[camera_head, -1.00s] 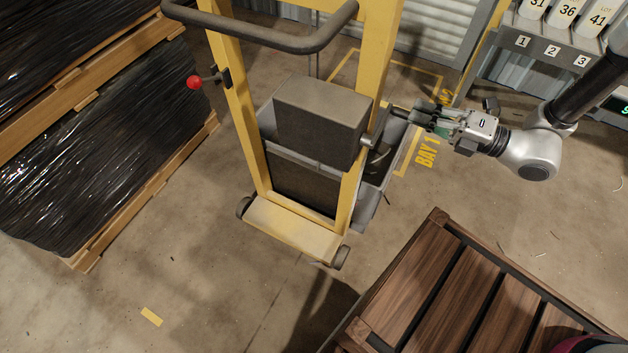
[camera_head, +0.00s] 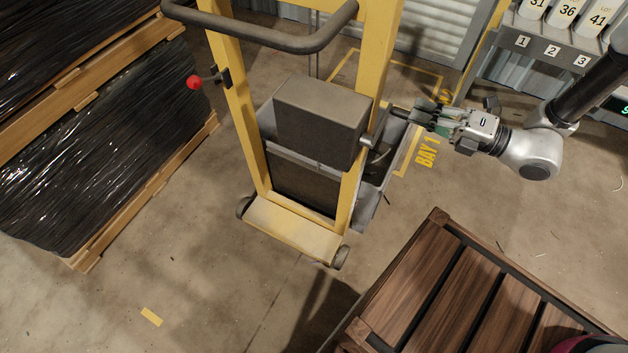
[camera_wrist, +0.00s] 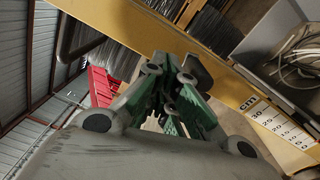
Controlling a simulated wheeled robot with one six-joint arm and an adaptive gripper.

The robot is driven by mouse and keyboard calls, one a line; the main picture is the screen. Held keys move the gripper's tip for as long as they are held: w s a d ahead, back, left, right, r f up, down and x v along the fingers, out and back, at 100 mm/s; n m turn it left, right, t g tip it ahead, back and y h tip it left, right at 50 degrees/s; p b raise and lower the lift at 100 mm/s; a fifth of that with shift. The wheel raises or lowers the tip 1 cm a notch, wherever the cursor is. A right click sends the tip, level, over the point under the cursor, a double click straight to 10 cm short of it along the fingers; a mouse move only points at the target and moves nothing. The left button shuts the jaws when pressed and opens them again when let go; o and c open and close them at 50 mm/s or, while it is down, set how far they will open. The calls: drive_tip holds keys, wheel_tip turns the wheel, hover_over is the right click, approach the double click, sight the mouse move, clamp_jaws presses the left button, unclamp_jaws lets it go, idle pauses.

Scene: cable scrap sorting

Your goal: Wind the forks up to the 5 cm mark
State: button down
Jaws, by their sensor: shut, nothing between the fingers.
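The yellow stacker (camera_head: 240,125) stands upright in the head view, with a grey box (camera_head: 322,115) between its posts. A short metal shaft (camera_head: 368,140) comes out at the right post, and a dark crank handle (camera_head: 398,113) points right towards my gripper (camera_head: 417,110). My gripper is shut and empty, its tips close by the handle's end; I cannot tell whether they touch. In the wrist view my gripper (camera_wrist: 172,75) has its green fingers together, by a dark rounded piece (camera_wrist: 197,72). The centimetre scale (camera_wrist: 277,122) shows on the yellow beam. The forks and their height mark cannot be made out.
A grey bin (camera_head: 375,190) stands behind the stacker; cables (camera_wrist: 300,62) show in the wrist view. A red-knobbed lever (camera_head: 194,82) sticks out left. Wrapped pallets (camera_head: 105,140) are at left, a slatted wooden table (camera_head: 415,285) at lower right.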

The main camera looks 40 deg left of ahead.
drive_tip(key=v, duration=0.8)
drive_tip(key=shift+r, duration=0.45)
idle(0.3)
